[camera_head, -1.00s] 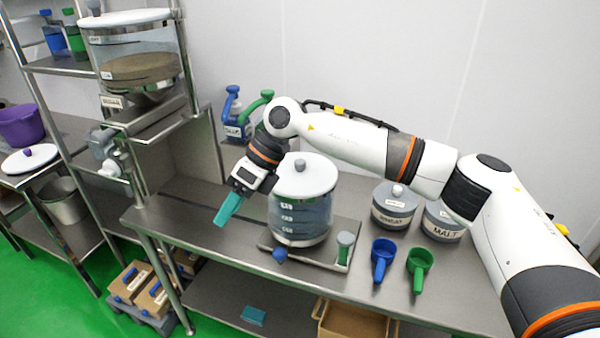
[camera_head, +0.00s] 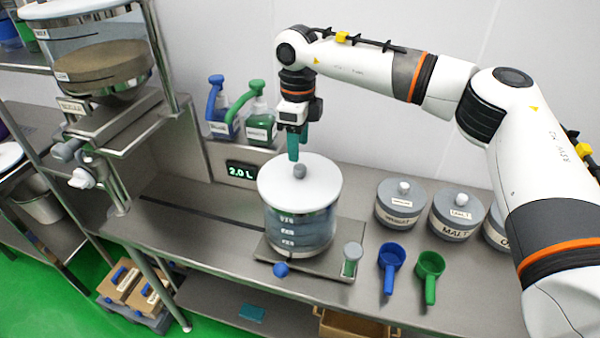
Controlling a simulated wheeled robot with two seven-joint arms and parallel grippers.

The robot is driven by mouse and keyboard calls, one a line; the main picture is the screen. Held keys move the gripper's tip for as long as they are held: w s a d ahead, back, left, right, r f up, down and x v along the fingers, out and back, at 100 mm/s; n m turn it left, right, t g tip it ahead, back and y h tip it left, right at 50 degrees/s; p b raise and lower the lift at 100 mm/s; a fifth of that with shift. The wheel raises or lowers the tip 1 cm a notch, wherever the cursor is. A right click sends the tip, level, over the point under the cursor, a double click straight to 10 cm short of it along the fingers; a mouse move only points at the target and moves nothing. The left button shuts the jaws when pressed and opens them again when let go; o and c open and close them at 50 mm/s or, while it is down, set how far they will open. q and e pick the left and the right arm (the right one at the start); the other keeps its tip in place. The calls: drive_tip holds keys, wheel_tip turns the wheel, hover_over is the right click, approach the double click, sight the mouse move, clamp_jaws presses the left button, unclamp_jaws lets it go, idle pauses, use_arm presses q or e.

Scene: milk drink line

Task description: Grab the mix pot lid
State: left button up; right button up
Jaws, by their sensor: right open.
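The mix pot lid (camera_head: 279,184) is a white disc with a grey knob (camera_head: 300,171) in its middle. It sits on the clear mix pot (camera_head: 299,232), which has level marks and stands on a steel base on the bench. My right gripper (camera_head: 298,157) has teal fingers and points straight down just above the knob. It is open and holds nothing. The fingers overlap in this view, and I cannot tell whether they touch the knob. My left gripper is not in view.
Blue (camera_head: 218,115) and green (camera_head: 259,122) spray bottles stand behind the pot, near a "2.0 L" display (camera_head: 242,171). Lidded grey tubs (camera_head: 402,206) and blue (camera_head: 390,262) and green (camera_head: 429,268) scoops are at the right.

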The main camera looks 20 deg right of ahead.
sight(300, 166)
drive_tip(key=shift+w+f, duration=0.35)
drive_tip(key=shift+f, duration=0.55)
drive_tip(key=shift+s+d+f+p, duration=0.1)
drive_tip(key=shift+s+f+p, duration=0.05)
drive_tip(key=shift+f+p, duration=0.9)
drive_tip(key=shift+s+d+f+p, duration=0.1)
drive_tip(key=shift+s+f+p, duration=0.15)
drive_tip(key=shift+f+p, duration=0.6)
drive_tip(key=shift+f, duration=0.5)
drive_tip(key=shift+w+f, duration=0.1)
drive_tip(key=shift+f, duration=0.1)
drive_tip(key=c, duration=0.9)
clamp_jaws()
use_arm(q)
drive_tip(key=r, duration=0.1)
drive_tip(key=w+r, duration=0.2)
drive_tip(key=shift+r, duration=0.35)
